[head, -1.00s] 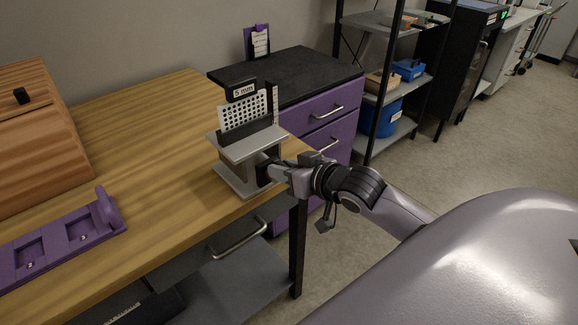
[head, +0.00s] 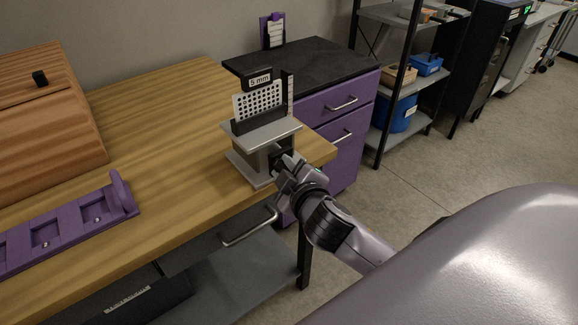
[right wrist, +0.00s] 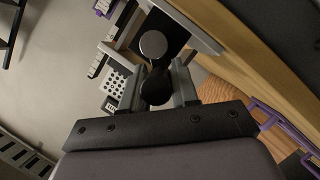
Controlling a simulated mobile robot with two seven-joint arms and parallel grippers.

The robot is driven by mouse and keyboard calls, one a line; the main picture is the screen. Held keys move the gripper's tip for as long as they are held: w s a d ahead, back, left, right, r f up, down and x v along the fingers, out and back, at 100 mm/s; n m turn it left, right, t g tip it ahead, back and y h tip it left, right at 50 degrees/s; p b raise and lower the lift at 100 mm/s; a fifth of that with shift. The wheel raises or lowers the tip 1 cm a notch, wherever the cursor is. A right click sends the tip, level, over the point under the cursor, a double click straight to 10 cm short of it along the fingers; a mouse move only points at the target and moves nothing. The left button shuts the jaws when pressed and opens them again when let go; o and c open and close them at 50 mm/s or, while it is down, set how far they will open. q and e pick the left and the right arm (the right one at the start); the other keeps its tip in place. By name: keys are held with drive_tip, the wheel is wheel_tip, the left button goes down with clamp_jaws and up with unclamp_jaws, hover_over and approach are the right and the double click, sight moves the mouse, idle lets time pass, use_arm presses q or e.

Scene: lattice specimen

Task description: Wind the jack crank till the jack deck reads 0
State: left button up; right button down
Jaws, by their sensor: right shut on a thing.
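The jack (head: 264,159) stands near the right end of the wooden table, with a grey deck (head: 262,132) on top. On the deck a white perforated lattice plate (head: 258,101) stands upright in a black holder, below a black sign (head: 258,79) that appears to read "5 mm". A light scale strip (head: 290,92) rises at the deck's right. My right gripper (head: 283,167) is at the jack's front right side, shut on the crank. In the right wrist view the black crank knob (right wrist: 156,88) sits between the fingers. The scale's reading is too small to tell. My left gripper is out of view.
A purple fixture (head: 70,226) with recesses and a wooden box (head: 45,115) occupy the table's left part. A purple drawer cabinet (head: 342,125) with a black top stands behind the jack. Bare tabletop (head: 175,130) lies left of the jack.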

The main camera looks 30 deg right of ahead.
drive_tip(key=shift+a+f+n+t+h+b, duration=0.3)
drive_tip(key=shift+f+n+h+b, duration=0.25)
drive_tip(key=shift+n, duration=0.55)
drive_tip(key=d+f+n+t+y+b, duration=0.1)
drive_tip(key=n+t+b, duration=0.1)
drive_tip(key=n+b, duration=0.3)
drive_tip(key=d+f+n+t+y+b, duration=0.1)
drive_tip(key=f+n+t+y+b, duration=0.1)
drive_tip(key=n+b, duration=0.4)
drive_tip(key=d+f+n+t+y+b, duration=0.1)
drive_tip(key=n+b, duration=0.4)
drive_tip(key=n, duration=0.9)
drive_tip(key=shift+w+d+f+t+y, duration=0.15)
drive_tip(key=shift+f+t+y, duration=0.3)
drive_tip(key=shift+t, duration=0.75)
drive_tip(key=shift+b, duration=0.3)
